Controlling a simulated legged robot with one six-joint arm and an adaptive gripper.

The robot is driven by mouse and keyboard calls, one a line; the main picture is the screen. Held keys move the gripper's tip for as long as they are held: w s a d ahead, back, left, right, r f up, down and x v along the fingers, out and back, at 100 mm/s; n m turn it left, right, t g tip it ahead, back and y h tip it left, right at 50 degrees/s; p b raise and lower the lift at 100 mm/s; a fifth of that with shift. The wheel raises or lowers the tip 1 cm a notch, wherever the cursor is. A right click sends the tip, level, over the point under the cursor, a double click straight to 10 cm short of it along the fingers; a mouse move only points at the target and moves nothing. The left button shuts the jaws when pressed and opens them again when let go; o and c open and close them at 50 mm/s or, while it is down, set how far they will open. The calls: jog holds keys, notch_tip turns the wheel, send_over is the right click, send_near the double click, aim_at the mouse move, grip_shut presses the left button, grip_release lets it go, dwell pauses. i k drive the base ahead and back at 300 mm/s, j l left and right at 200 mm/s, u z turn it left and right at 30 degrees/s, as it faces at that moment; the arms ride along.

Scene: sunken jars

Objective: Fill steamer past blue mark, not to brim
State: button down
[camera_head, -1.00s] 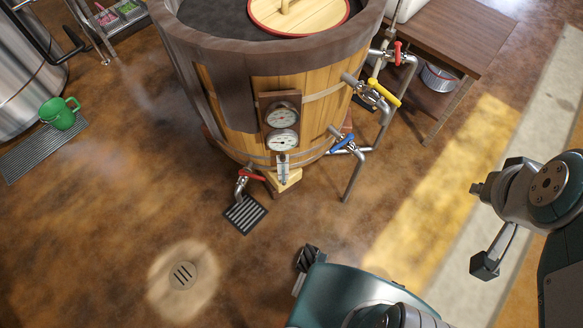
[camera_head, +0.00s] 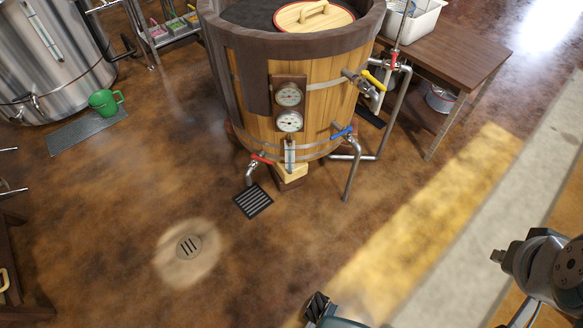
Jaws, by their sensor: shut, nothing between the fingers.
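A round wooden tub (camera_head: 248,108), which may be the steamer, stands upright at top centre, with a dark rim and a wooden lid (camera_head: 312,14) over part of its dark top. Its front bears two dials (camera_head: 289,108) and a small upright sight tube (camera_head: 290,152). I cannot make out a blue mark or a water level. It has red-handled (camera_head: 262,159), blue-handled (camera_head: 342,132) and yellow-handled (camera_head: 373,82) valves. My gripper (camera_head: 317,304) appears as a dark tip at the bottom edge, shut and empty, well apart from the tub. Most of it is cut off.
A steel tank (camera_head: 50,65) with a sight tube stands at upper left. A brown table (camera_head: 455,52) with a white basin (camera_head: 418,22) stands at upper right. Floor drain (camera_head: 188,246) and grate (camera_head: 253,201) lie in open floor.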

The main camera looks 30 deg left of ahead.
aim_at(349, 129)
jog(key=i+j, duration=0.3)
jog(key=j, duration=0.15)
jog(key=i+j, duration=0.3)
jog(key=j, duration=0.15)
jog(key=i+j+u, duration=0.1)
jog(key=i+j, duration=0.2)
jog(key=j, duration=0.15)
